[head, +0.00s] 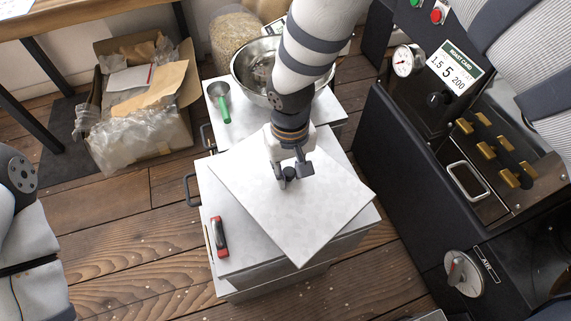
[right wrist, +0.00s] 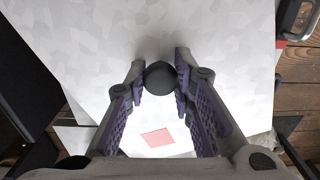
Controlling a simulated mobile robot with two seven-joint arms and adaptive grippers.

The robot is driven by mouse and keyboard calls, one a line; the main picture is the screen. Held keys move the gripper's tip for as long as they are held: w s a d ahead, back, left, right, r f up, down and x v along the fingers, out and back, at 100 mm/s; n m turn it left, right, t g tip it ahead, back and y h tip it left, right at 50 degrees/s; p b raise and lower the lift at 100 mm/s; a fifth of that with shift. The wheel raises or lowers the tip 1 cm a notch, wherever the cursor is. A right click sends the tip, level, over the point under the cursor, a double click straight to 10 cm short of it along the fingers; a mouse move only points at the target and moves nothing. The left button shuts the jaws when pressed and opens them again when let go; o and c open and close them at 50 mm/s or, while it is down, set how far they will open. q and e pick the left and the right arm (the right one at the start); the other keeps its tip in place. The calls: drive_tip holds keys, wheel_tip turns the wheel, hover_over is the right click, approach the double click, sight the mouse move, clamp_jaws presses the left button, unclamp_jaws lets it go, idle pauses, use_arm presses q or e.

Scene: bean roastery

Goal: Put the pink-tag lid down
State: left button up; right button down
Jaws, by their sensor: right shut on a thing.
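The lid (head: 243,180) is a pale grey mottled square panel, turned at an angle over a pale bin (head: 237,262). My right gripper (head: 291,174) is shut on the lid's dark round knob, which shows between the fingers in the right wrist view (right wrist: 160,78). A pink tag (right wrist: 158,138) shows beyond the knob between the fingers there; in the head view it is hidden. The lid's corners stick out past the bin's edges. I cannot tell whether the lid touches the bin top or hangs just above it. My left gripper is outside the view.
A red and black tool (head: 218,237) lies on the bin's left edge. Behind stand a metal bowl (head: 243,72) and a green-handled scoop (head: 222,103). The dark roaster (head: 395,170) stands close on the right. A carton (head: 150,100) sits on the floor at the left.

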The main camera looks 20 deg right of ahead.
sight(290, 170)
drive_tip(key=w+f, duration=0.1)
drive_tip(key=w+d+f, duration=0.1)
drive_tip(key=f, duration=0.1)
drive_tip(key=shift+w+f+b, duration=0.25)
drive_tip(key=shift+b, duration=0.1)
drive_tip(key=shift+w+f+b, duration=0.15)
drive_tip(key=shift+f+b, duration=0.15)
drive_tip(key=shift+f, duration=1.4)
drive_tip(key=c, duration=1.4)
unclamp_jaws()
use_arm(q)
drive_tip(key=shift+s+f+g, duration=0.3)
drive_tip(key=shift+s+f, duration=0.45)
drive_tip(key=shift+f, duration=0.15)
use_arm(e)
drive_tip(key=shift+o, duration=0.2)
drive_tip(key=shift+r, duration=0.1)
wheel_tip(290, 170, up, 12)
drive_tip(key=shift+r+p, duration=0.15)
drive_tip(key=shift+p, duration=0.9)
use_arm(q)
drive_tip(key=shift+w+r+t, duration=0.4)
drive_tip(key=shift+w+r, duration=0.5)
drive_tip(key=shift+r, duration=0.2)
